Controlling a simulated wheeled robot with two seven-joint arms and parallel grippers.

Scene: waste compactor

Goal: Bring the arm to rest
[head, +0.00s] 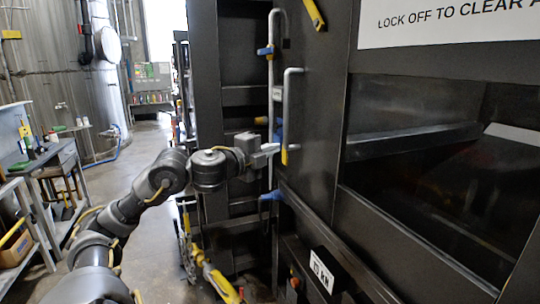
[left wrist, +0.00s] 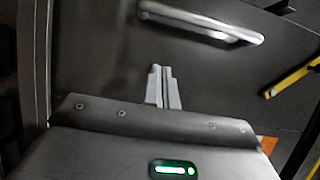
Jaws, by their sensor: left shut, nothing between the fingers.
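My left arm (head: 165,175) reaches in from the left of the head view toward the dark compactor (head: 320,120). My left gripper (head: 272,149) is shut and empty, close to the vertical grey handle (head: 291,110) on the compactor's door. In the left wrist view the two fingers (left wrist: 163,87) lie together in front of the dark panel. The handle (left wrist: 205,22) shows beyond the fingertips, apart from them. My right gripper is in neither view.
A workbench (head: 50,155) with small items stands at the left. A yellow-handled tool (head: 218,282) is low beside the compactor. A white sign (head: 450,22) is on the compactor's upper right. The floor (head: 150,145) between bench and compactor is open.

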